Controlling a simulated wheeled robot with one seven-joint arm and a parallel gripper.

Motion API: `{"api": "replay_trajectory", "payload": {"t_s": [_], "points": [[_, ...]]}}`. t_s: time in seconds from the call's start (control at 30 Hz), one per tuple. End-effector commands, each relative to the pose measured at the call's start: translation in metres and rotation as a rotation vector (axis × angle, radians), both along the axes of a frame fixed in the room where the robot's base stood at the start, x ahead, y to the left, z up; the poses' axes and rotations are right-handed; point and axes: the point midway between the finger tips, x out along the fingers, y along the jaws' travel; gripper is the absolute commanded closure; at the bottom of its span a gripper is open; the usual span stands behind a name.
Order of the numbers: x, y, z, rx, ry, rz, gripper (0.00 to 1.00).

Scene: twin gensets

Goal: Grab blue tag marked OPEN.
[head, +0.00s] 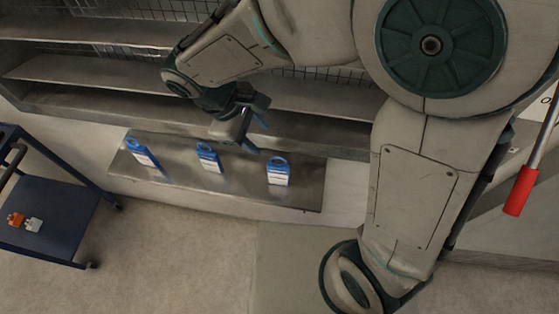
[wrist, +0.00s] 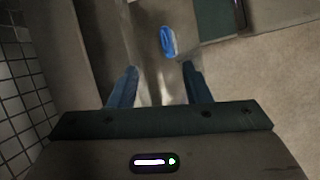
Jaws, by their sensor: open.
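Three blue tags with white labels stand on the low grey metal shelf (head: 235,190): a left tag (head: 141,153), a middle tag (head: 208,158) and a right tag (head: 279,171). The print on the labels is too small to read, so I cannot tell which says OPEN. My gripper (head: 256,136) is open and empty, above the shelf, over the space between the middle and right tags. In the wrist view, my gripper (wrist: 159,75) has its two blue fingers spread apart, and one blue tag (wrist: 168,42) shows beyond them, apart from them. I cannot tell which tag that is.
Empty grey rack shelves (head: 110,70) with wire mesh rise behind the low shelf. A dark blue cart (head: 55,205) at the left carries an orange tag (head: 15,219) and a white tag (head: 34,225). A red-handled lever (head: 521,190) is at the right. Floor in front is clear.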

Motion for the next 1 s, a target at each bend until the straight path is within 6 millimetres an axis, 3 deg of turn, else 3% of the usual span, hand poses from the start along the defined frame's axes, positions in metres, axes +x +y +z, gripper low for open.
{"api": "replay_trajectory", "payload": {"t_s": [0.17, 0.5, 0.77, 1.0], "points": [[-0.005, 0.011, -0.013, -0.027, 0.016, 0.063, 0.56], [0.001, -0.015, -0.069, -0.027, 0.017, 0.062, 0.56], [0.003, -0.022, -0.087, -0.026, 0.015, 0.061, 0.56], [0.000, -0.030, -0.116, -0.027, 0.017, 0.061, 0.56]]}}
